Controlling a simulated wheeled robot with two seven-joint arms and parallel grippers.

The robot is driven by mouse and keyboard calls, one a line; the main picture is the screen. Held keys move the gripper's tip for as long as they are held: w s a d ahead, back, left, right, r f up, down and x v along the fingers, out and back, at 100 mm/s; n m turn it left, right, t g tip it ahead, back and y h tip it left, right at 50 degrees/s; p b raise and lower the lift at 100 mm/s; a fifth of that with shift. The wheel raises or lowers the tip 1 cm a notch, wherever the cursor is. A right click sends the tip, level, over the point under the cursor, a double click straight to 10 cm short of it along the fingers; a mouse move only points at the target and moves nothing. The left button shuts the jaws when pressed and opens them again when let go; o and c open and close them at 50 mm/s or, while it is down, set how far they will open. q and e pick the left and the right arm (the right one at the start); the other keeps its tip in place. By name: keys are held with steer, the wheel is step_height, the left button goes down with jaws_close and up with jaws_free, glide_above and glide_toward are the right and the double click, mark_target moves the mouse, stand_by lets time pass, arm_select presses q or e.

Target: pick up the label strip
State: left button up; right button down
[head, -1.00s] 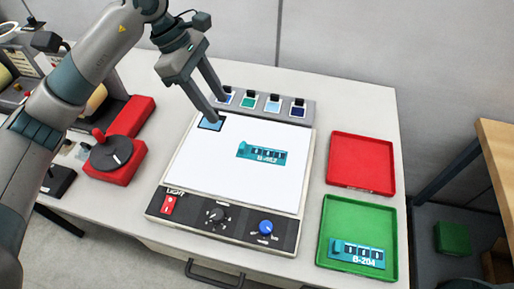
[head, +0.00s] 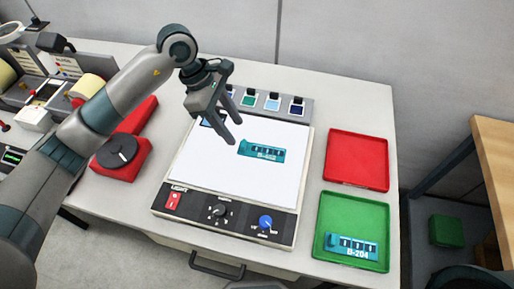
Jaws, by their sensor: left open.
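A teal label strip (head: 262,150) with dark windows lies on the white panel of the light box (head: 205,170), right of the panel's middle. Its print is too small to read surely. A second teal strip (head: 352,246), marked B-204, lies in the green tray (head: 330,208). My left gripper (head: 234,132) is open and empty, with its fingers pointing down over the panel, just left of and above the strip on the panel. My right gripper does not show.
A red tray (head: 358,160) stands right of the light box and is empty. A row of colour swatches (head: 272,103) sits along the box's back edge. A red device with a dark dial (head: 117,152) stands at left, near my left arm. A wooden table (head: 495,145) is at far right.

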mark_target(243, 143)
arm_select(q)
steer(key=shift+s+d+f+p, duration=0.25)
steer(key=shift+d+f+p, duration=0.1)
steer(key=shift+p, duration=0.25)
steer(key=p+x, duration=0.2)
steer(key=x, duration=0.1)
steer(key=shift+s+d+f, duration=0.15)
steer(key=shift+s, duration=0.1)
steer(key=shift+d+f, duration=0.1)
steer(key=shift+f, duration=0.25)
steer(key=shift+c, duration=0.6)
jaws_close()
